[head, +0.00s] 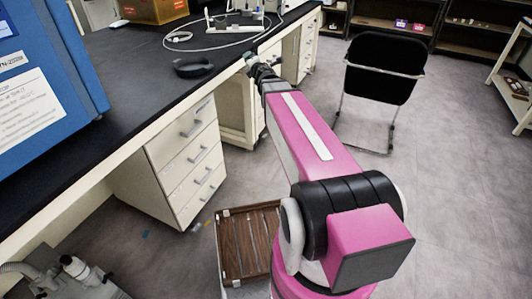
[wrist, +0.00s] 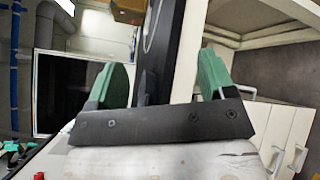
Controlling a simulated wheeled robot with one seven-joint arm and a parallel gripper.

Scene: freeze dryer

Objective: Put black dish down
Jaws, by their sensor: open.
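The black dish (head: 193,68) is a shallow round dish resting on the black bench top (head: 130,90), near its front edge. My gripper (head: 251,62) is to the right of the dish in the head view, by the bench's front edge and apart from the dish. In the wrist view my gripper (wrist: 163,74) has its two green fingers wide apart with nothing held between them. A dark curved shape shows beyond the fingers there; I cannot tell for sure that it is the dish.
A blue machine (head: 45,75) stands on the bench at left. White drawers (head: 190,155) are below. A black chair (head: 383,70) stands right. Bench space around the dish is clear.

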